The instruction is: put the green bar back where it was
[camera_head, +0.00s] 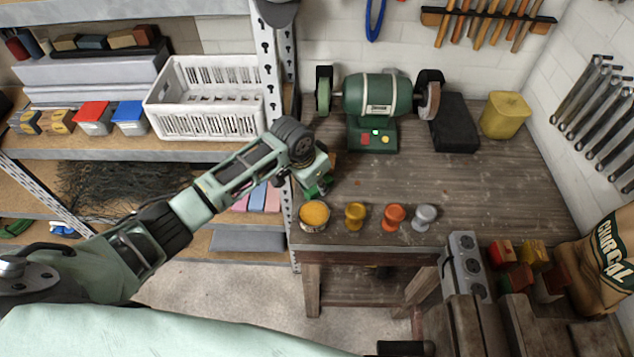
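My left gripper (318,186) hangs fingers down over the left end of the workbench (470,185), close to the shelf post. A saturated green piece, which looks like the green bar (315,190), shows between its fingertips. The gripper looks shut on it, and the fingers hide most of it. I cannot tell whether the bar touches the bench top. Pink and blue bars (272,199) stand on the lower shelf to the left, partly behind my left arm. My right gripper is not in view.
A round tin (314,215) with orange contents and yellow, orange and grey cups line the bench's front edge. A green bench grinder (377,100) stands at the back. A white crate (205,97) is on the upper shelf. The bench middle is clear.

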